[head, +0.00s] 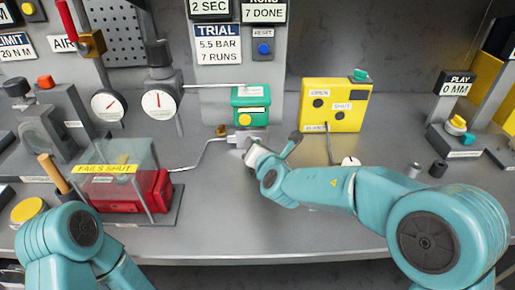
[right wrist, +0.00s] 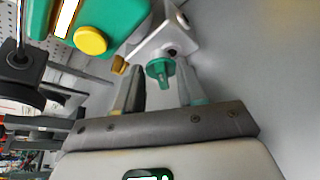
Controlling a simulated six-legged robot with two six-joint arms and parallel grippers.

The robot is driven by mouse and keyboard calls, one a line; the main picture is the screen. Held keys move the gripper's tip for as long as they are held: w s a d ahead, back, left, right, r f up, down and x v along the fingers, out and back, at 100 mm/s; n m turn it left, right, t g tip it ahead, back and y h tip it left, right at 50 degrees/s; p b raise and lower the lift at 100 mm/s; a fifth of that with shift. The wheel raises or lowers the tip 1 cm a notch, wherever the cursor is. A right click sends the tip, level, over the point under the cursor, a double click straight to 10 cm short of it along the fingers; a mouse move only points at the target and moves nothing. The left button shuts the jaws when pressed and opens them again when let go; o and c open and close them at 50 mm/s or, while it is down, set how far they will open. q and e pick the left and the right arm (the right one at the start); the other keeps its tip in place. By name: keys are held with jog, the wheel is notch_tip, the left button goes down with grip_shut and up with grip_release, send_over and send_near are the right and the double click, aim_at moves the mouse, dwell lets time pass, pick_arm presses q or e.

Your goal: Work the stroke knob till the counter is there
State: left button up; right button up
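A small green knob (right wrist: 160,70) sits on the face of a light grey block (right wrist: 165,38), below the green box (head: 251,104) with a yellow button; no label names it as the stroke knob. My right gripper (right wrist: 162,84) is at this block. Its two fingers stand apart, one on each side of the knob, with gaps showing. In the head view my right wrist hides the knob. The counter (head: 264,14) reads "7 DONE". The trial sign (head: 218,45) reads "5.5 BAR, 7 RUNS". My left arm shows at lower left, its gripper out of view.
A yellow box (head: 334,106) with "OPEN" and "SHUT" labels stands right of the green box. A red actuator (head: 118,190) under a clear "FAILS SHUT" cover is at left. Two dial gauges (head: 158,103) stand behind it. Bench front centre is clear.

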jog(key=b+v, duration=0.1)
jog(key=v, duration=1.5)
jog(key=shift+s+b, duration=0.2)
jog(key=shift+b, duration=0.1)
jog(key=shift+r, duration=0.1)
